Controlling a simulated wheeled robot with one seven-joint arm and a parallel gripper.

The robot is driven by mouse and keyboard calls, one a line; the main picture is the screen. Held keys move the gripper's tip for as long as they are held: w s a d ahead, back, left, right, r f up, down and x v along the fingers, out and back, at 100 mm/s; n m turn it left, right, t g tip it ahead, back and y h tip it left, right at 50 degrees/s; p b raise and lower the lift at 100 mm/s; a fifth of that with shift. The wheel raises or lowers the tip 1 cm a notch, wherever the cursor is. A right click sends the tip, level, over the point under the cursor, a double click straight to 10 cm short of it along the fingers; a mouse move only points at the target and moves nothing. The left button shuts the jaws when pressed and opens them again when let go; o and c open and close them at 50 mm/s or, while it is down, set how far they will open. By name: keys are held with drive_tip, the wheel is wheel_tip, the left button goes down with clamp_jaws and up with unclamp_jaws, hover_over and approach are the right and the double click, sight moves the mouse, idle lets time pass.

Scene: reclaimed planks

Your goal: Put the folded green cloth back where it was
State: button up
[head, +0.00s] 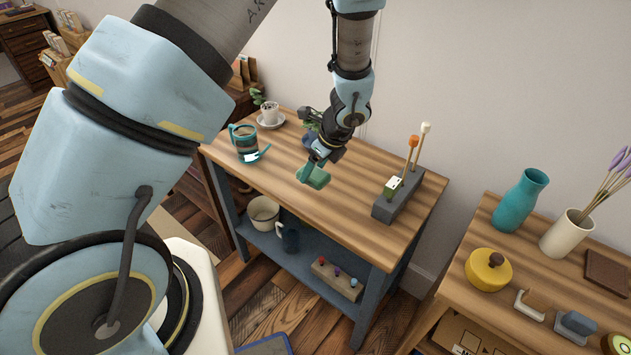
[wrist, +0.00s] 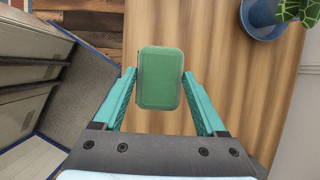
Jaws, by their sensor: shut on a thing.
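The folded green cloth (head: 313,176) is a small rounded block between the fingers of my gripper (head: 319,163), over the wooden top of the blue-legged table (head: 350,215). In the wrist view the cloth (wrist: 160,80) sits between the teal fingertips of my gripper (wrist: 159,74), which is shut on it. Bare striped wood shows around and beyond it. I cannot tell whether the cloth touches the tabletop or hangs just above it.
A potted plant (wrist: 262,14) stands right of the cloth in the wrist view. A grey block (head: 398,200) with upright sticks stands right. The table's front middle is clear.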

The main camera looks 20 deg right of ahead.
drive_tip(key=shift+f+p, duration=0.5)
drive_tip(key=shift+f, duration=2.2)
drive_tip(key=o, duration=1.3)
drive_tip(key=shift+c, duration=0.2)
drive_tip(key=b+v, duration=0.2)
drive_tip(key=v, duration=1)
drive_tip(key=a+r+n, duration=0.4)
drive_tip(key=a+n, duration=0.5)
drive_tip(key=a, duration=0.2)
drive_tip(key=a+r+n+g+h, duration=0.1)
drive_tip(key=a+r+n, duration=0.3)
drive_tip(key=a+n, duration=0.6)
drive_tip(key=a+r+n+g+h, duration=0.1)
drive_tip(key=a+r+n, duration=0.4)
drive_tip(key=a+n, duration=0.5)
drive_tip(key=shift+w+a, duration=0.2)
drive_tip(key=shift+a, duration=0.6)
